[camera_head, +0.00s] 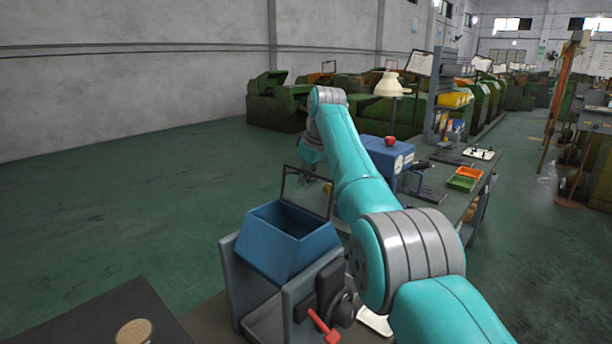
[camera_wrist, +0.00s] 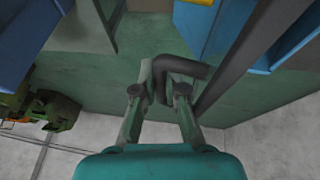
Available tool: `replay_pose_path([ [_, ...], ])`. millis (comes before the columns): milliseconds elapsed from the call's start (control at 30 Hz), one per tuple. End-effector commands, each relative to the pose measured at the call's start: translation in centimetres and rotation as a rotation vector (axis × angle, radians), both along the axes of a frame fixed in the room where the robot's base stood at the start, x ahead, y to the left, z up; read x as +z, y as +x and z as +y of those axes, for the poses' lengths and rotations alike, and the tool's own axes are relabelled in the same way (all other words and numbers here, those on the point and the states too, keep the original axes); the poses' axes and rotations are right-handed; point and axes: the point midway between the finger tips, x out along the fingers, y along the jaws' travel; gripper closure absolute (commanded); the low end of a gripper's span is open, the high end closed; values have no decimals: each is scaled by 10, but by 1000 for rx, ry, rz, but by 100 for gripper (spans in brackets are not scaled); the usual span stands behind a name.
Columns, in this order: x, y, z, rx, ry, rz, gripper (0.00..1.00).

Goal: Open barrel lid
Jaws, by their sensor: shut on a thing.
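The blue barrel (camera_head: 285,238) stands between grey side plates, its top open and dark inside. Its lid (camera_head: 332,200) is a thin dark frame standing up from the barrel's far edge, clear of the opening. My gripper (camera_wrist: 165,84) is shut on a dark bent handle (camera_wrist: 190,66) in the wrist view. The handle joins a long dark bar (camera_wrist: 235,65), which looks like the lid's edge. In the head view my gripper is small beside the raised frame and partly hidden by it and my arm.
A workbench behind carries a blue machine (camera_head: 390,156), a lamp (camera_head: 390,85) and orange and green trays (camera_head: 465,178). Open green floor (camera_head: 130,205) lies left.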

Motion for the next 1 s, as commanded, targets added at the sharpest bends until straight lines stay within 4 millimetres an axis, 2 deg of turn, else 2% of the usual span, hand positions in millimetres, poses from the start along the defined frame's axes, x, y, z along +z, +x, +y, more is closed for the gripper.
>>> replay_pose_path([
  [133,-6,3,-5,-8,-4,-5,100],
  [1000,-10,4,-9,-12,-7,1,100],
])
